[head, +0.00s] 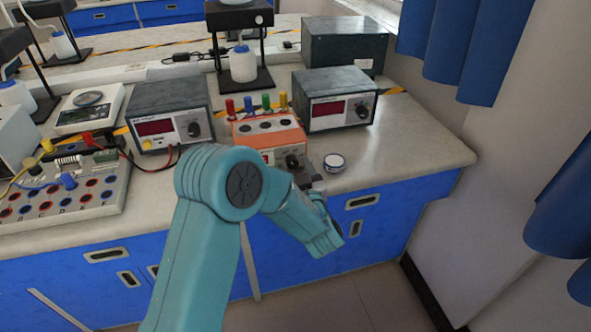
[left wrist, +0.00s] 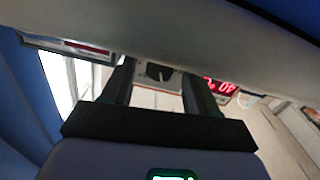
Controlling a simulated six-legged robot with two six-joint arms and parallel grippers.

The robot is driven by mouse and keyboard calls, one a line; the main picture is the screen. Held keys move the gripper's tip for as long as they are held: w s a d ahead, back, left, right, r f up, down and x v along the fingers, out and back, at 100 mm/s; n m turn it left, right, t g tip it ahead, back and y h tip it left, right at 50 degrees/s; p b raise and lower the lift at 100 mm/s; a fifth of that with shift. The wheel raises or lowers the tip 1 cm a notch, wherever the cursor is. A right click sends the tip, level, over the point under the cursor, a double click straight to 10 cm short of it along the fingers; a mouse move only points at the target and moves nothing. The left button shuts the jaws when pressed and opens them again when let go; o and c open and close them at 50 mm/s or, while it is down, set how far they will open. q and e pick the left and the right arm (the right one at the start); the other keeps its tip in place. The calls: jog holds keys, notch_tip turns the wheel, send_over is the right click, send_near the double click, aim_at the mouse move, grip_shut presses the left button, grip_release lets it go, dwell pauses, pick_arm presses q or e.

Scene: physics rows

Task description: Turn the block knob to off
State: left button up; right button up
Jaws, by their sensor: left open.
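The orange-and-white block (head: 268,136) stands on the bench with a dark round knob (head: 292,161) on its front face. In the left wrist view the knob (left wrist: 158,72) shows between my finger pads, its pointer too small to read surely. My left gripper (head: 302,172) is at the front of the block, right by the knob. Its two fingers (left wrist: 158,80) are apart, one on each side of the knob in that view; I cannot tell whether they touch it. My right gripper is not in view.
A power supply (head: 335,98) stands right of the block and another (head: 170,113) left of it. A plug board (head: 65,190) with wires is at the left. Blue drawers (head: 385,215) are below.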

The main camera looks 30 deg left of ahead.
pick_arm(q)
jog(key=c, duration=1)
jog(key=shift+f+b, duration=0.15)
jog(key=shift+b, duration=0.3)
jog(key=shift+c, duration=0.2)
jog(key=n+b, duration=0.7)
jog(key=b, duration=0.4)
jog(key=shift+f+n, duration=0.15)
jog(key=shift+n, duration=0.25)
jog(key=shift+n+b, duration=1.1)
jog(key=shift+r, duration=0.2)
jog(key=o, duration=1)
jog(key=shift+o, duration=0.2)
jog(key=shift+s, duration=0.1)
